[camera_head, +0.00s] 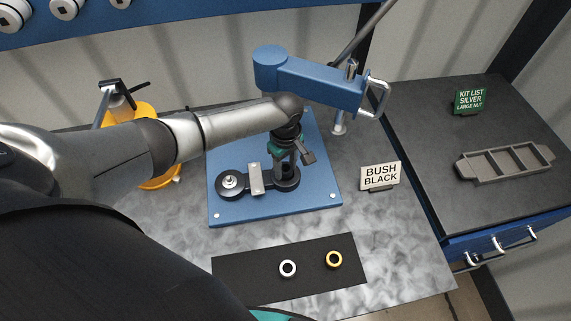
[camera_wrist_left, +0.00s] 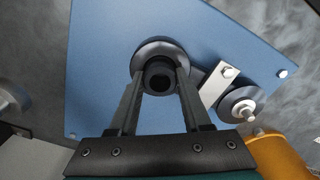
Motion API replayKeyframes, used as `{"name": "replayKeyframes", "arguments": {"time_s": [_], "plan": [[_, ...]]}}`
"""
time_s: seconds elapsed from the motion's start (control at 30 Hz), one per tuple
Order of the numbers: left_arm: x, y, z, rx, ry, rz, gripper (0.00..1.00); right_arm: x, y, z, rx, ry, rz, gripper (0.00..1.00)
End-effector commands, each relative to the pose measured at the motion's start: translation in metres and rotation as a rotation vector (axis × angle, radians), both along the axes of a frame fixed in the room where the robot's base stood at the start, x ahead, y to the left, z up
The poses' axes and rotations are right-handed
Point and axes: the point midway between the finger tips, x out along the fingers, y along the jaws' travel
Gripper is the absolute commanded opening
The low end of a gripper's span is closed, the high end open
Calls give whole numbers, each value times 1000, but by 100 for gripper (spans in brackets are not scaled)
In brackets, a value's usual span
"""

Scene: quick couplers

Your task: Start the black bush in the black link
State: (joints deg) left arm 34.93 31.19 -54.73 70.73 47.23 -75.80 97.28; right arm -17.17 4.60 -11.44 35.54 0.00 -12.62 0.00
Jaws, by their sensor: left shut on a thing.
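The black link (camera_head: 229,189) lies on a blue plate (camera_head: 225,209), with a silver clamp (camera_head: 256,178) across its middle. Its right end is a round black eye, which shows as a dark ring in the left wrist view (camera_wrist_left: 143,55). My left gripper (camera_head: 287,166) points down at this eye. In the left wrist view its fingers (camera_wrist_left: 160,82) are shut on the black bush (camera_wrist_left: 158,72), a dark hollow ring. The bush appears over the eye, roughly centred; I cannot tell whether it is inside. My right gripper is not in view.
A blue press arm (camera_head: 310,82) with a silver handle stands behind. A sign (camera_head: 380,176) reads BUSH BLACK. A grey tray (camera_head: 505,162) is on the right bench.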

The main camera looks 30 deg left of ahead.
Motion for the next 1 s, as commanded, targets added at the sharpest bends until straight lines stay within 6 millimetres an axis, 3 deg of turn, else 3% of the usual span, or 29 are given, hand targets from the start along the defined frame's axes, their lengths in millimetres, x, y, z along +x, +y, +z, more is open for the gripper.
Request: {"name": "replayKeyframes", "arguments": {"time_s": [0.4,0.43,0.7,1.0], "plan": [[0,-1,-5,-2,0,0,1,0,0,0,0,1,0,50],[0,0,-4,-2,-1,0,52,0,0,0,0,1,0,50],[0,0,-4,-1,-1,0,82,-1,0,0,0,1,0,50],[0,0,-4,0,0,0,83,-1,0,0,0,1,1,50]]}}
